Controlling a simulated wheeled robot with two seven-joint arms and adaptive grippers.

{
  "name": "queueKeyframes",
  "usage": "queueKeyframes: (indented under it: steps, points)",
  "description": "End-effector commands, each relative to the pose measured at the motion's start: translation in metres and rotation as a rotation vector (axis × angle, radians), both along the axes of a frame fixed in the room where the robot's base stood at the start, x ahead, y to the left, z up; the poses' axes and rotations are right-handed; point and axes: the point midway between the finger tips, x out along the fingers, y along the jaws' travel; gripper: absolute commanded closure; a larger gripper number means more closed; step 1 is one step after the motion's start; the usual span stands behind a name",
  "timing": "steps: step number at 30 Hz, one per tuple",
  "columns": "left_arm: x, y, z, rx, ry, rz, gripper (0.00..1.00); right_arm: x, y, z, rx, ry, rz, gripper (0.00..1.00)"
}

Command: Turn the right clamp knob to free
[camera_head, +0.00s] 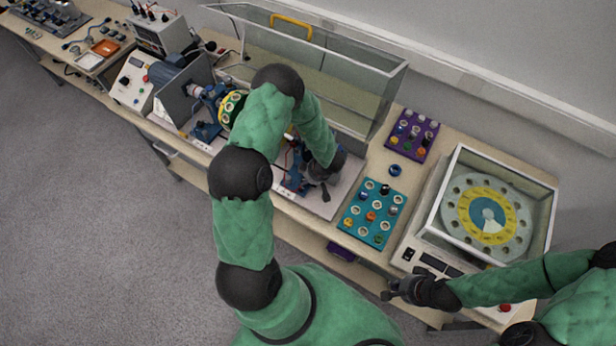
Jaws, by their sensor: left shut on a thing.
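My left gripper (324,190) points down beside the blue right-hand clamp stand (292,182) on the white base plate (322,205). It is shut on a small part there, which I take to be the right clamp knob; the fingers hide it. My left arm covers the middle of the rig. The left blue clamp stand (207,131) and a yellow-rimmed round part (231,106) show left of the arm. My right gripper (388,293) hangs near the bench's front edge, away from the rig; its finger gap is too small to make out.
A clear-walled guard with a yellow handle (291,25) stands behind the rig. A teal tray (352,221) and a purple tray (404,153) of small parts lie to the right. A centrifuge-like machine (443,229) stands further right. A control box (132,84) is at left.

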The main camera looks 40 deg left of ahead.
Motion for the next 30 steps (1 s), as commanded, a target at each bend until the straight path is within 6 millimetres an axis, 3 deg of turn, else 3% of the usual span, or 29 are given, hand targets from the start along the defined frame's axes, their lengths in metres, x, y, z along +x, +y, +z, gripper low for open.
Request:
queueKeyframes:
  steps: [10,11,12,13,24,30]
  points:
    - [-0.002,-0.001,-0.001,-0.001,0.005,0.003,1.0,0.0,0.0,0.0,0.0,0.0,0.0,1.0]
    - [-0.002,-0.001,-0.001,-0.001,0.005,0.003,0.62,0.0,0.0,0.0,0.0,0.0,0.0,1.0]
    - [-0.002,-0.001,-0.001,-0.001,0.004,0.003,0.5,0.0,0.0,0.0,0.0,0.0,0.0,1.0]
    - [-0.002,-0.001,-0.001,-0.001,0.004,0.003,0.45,0.0,0.0,0.0,0.0,0.0,0.0,1.0]
    - [0.0,-0.001,0.002,-0.001,0.001,0.001,0.45,0.0,0.0,0.0,0.0,0.0,0.0,1.0]
    - [0.001,-0.01,0.025,0.0,-0.003,0.001,0.45,0.0,0.0,0.0,0.0,0.0,0.0,1.0]
